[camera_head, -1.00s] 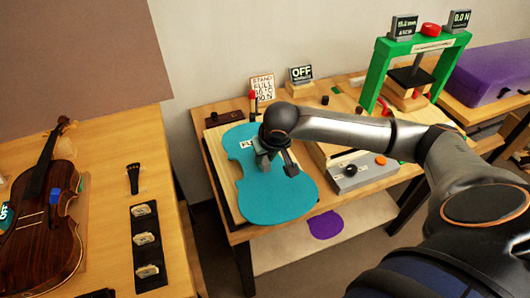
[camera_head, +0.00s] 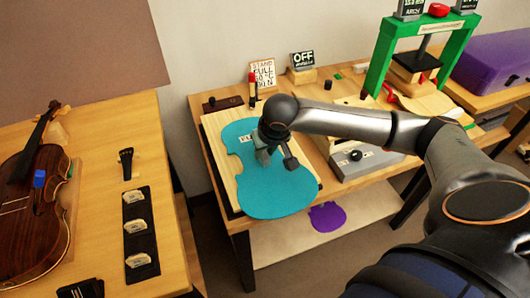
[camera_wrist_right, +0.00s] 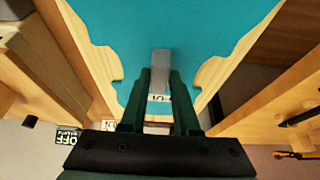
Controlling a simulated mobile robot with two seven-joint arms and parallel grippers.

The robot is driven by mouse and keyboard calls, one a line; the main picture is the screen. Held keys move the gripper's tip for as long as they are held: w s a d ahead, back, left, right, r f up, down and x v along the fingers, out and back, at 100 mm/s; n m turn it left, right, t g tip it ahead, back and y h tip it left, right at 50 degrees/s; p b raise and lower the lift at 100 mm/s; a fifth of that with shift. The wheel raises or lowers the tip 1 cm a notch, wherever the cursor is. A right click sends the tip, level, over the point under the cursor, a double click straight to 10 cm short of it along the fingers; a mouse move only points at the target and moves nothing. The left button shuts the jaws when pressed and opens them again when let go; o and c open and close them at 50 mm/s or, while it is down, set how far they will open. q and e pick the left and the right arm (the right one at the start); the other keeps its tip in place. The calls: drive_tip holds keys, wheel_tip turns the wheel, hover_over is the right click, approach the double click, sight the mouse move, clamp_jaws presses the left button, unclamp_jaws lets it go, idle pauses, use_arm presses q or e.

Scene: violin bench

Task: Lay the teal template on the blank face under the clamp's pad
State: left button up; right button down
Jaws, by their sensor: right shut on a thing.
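The teal template (camera_head: 268,190) is a flat violin-shaped plate. It lies over the pale wooden blank (camera_head: 216,142), whose left and far edges show beside it; I cannot tell whether they touch. My right gripper (camera_head: 276,158) is over the template's upper half. In the right wrist view my gripper (camera_wrist_right: 160,85) is shut on the template's grey upright grip (camera_wrist_right: 161,62). The template (camera_wrist_right: 200,30) there has bare blank (camera_wrist_right: 92,45) along both sides. A red-topped post (camera_head: 252,92) stands at the blank's far edge, perhaps the clamp; its pad cannot be made out. My left gripper is out of view.
A grey control box (camera_head: 362,163) stands right of the template. A green press (camera_head: 425,32) and a purple case (camera_head: 495,50) are farther right. A violin (camera_head: 35,205) lies on the left bench, and an OFF sign (camera_head: 303,60) stands behind.

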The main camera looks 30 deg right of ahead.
drive_tip(key=shift+w+f, duration=0.15)
drive_tip(key=shift+f, duration=0.1)
drive_tip(key=shift+w+r, duration=0.2)
drive_tip(key=shift+w, duration=0.05)
drive_tip(key=shift+w+d+p, duration=0.2)
drive_tip(key=shift+w+p, duration=0.2)
drive_tip(key=shift+w, duration=0.35)
drive_tip(key=shift+w+d+p, duration=0.15)
drive_tip(key=shift+w+d, duration=0.05)
drive_tip(key=shift+w, duration=0.6)
drive_tip(key=shift+w+d+p, duration=0.1)
drive_tip(key=shift+w+d, duration=0.05)
drive_tip(key=shift+w, duration=0.6)
drive_tip(key=shift+w+d+p, duration=0.15)
drive_tip(key=shift+w+d, duration=0.05)
drive_tip(key=shift+w, duration=0.6)
drive_tip(key=c, duration=0.6)
unclamp_jaws()
drive_tip(key=shift+f, duration=0.1)
